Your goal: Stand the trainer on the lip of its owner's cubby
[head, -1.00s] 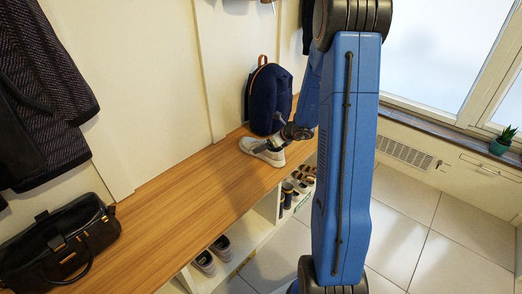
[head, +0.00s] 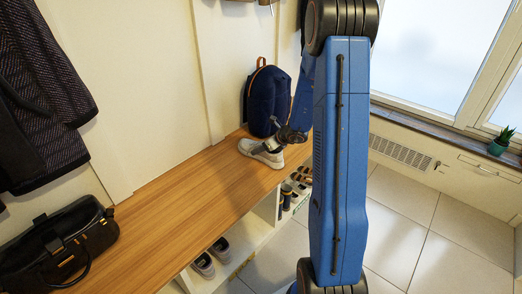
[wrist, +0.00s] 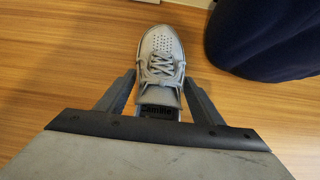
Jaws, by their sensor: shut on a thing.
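The trainer (head: 263,154) is a light grey and white lace-up shoe at the far part of the wooden bench, in front of the navy backpack. It looks upright on its sole, at or just above the bench top; I cannot tell which. In the wrist view the trainer (wrist: 161,55) points its toe away from me. My gripper (wrist: 160,88) is shut on the trainer's heel end, one finger on each side. In the head view my gripper (head: 279,143) is partly hidden by my arm.
The navy backpack (head: 268,100) stands close by the trainer. A black handbag (head: 62,240) lies at the near left. The bench between is clear.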

